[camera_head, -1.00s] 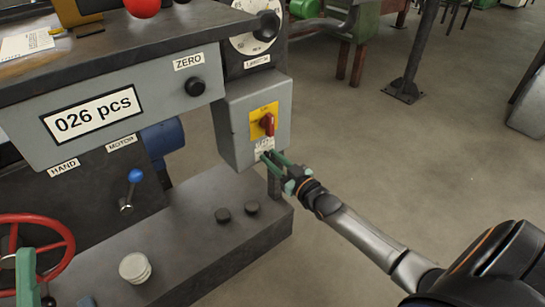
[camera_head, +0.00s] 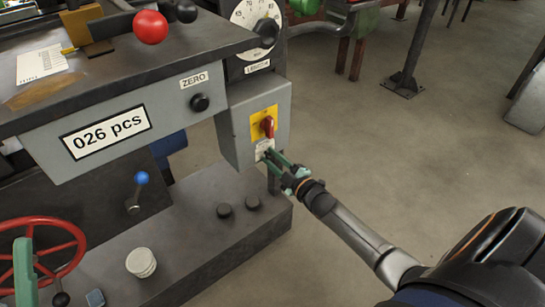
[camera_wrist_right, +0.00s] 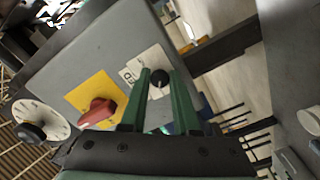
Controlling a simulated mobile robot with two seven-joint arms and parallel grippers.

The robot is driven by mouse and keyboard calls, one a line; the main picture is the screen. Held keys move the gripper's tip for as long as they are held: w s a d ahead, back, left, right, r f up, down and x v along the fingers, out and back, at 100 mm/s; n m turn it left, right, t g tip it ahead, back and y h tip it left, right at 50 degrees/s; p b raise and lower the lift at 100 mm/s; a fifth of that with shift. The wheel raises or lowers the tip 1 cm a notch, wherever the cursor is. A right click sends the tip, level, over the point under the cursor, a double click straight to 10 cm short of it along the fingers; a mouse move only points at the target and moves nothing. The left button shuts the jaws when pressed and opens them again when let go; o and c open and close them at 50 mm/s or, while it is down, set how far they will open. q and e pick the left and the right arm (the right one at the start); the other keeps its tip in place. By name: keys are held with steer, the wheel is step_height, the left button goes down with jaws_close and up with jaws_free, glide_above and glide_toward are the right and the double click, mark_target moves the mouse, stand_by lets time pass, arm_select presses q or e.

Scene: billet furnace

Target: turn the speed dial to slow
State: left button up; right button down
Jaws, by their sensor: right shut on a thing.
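The speed dial is a small black knob (camera_wrist_right: 159,78) on a white label plate (camera_wrist_right: 143,66), at the lower part of a grey control box (camera_head: 238,125). In the head view the knob is hidden by my fingertips, and its setting is too small to read. My right gripper (camera_head: 267,156) reaches the box from the lower right. In the right wrist view its two green fingers (camera_wrist_right: 160,80) are on either side of the knob, shut on it. At the lower left of the head view a pale green finger of what looks like my left gripper (camera_head: 24,272) shows; its jaw opening is not visible.
A red rotary switch (camera_head: 267,126) on a yellow plate sits just above the label. A numbered white dial (camera_head: 245,14) is above the box. A red handwheel (camera_head: 62,240), a blue-tipped lever (camera_head: 141,178) and a white round stack (camera_head: 141,262) are left.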

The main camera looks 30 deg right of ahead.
steer(key=shift+n, duration=0.6)
steer(key=c, duration=0.7)
jaws_free()
steer(key=shift+o, duration=0.2)
